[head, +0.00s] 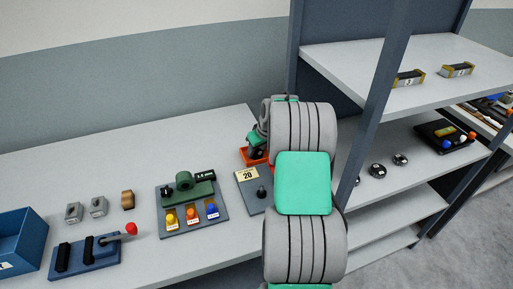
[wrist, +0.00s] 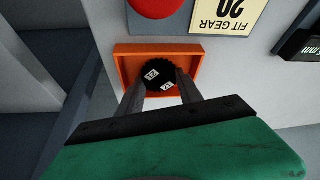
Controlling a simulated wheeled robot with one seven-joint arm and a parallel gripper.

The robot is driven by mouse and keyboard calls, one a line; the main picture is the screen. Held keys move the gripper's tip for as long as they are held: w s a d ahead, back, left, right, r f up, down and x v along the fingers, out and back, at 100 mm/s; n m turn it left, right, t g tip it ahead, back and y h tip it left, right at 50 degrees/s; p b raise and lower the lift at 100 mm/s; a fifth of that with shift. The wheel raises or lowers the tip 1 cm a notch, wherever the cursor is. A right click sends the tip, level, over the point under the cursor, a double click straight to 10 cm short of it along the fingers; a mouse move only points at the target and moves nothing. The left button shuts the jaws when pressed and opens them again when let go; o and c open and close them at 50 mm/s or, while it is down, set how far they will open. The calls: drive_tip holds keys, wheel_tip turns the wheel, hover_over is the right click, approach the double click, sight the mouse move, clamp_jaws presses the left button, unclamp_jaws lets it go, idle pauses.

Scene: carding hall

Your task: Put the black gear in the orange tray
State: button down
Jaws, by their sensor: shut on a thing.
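The black gear (wrist: 157,80), toothed and with small white number labels, is between the fingers of my gripper (wrist: 160,92) in the wrist view. The gripper is shut on it. The gear shows inside the outline of the orange tray (wrist: 123,66); whether it touches the tray floor I cannot tell. In the head view the orange tray (head: 243,155) lies on the bench just left of my arm, under my gripper (head: 257,148). The gear cannot be made out there, and my arm covers part of the tray.
A grey board marked 20 (head: 244,187) with a dark post is just in front of the tray. Left are a board with a green fixture (head: 189,190), small grey blocks, a red-knobbed device (head: 90,255) and a blue bin (head: 20,237). A shelf upright (head: 374,100) stands right of my arm.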

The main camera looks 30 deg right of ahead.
drive_tip(key=shift+f+b, duration=0.25)
drive_tip(key=shift+b, duration=0.1)
drive_tip(key=c, duration=0.8)
unclamp_jaws()
drive_tip(key=shift+r, duration=0.1)
drive_tip(key=shift+r+p, duration=0.3)
drive_tip(key=shift+p, duration=0.05)
drive_tip(key=b+v, duration=0.2)
drive_tip(key=v, duration=0.9)
drive_tip(key=s+a+r, duration=0.3)
drive_tip(key=a, duration=1)
drive_tip(key=s+a+f+g, duration=0.1)
drive_tip(key=s+a+f, duration=0.2)
drive_tip(key=s+a, duration=1.3)
drive_tip(key=shift+s, duration=0.65)
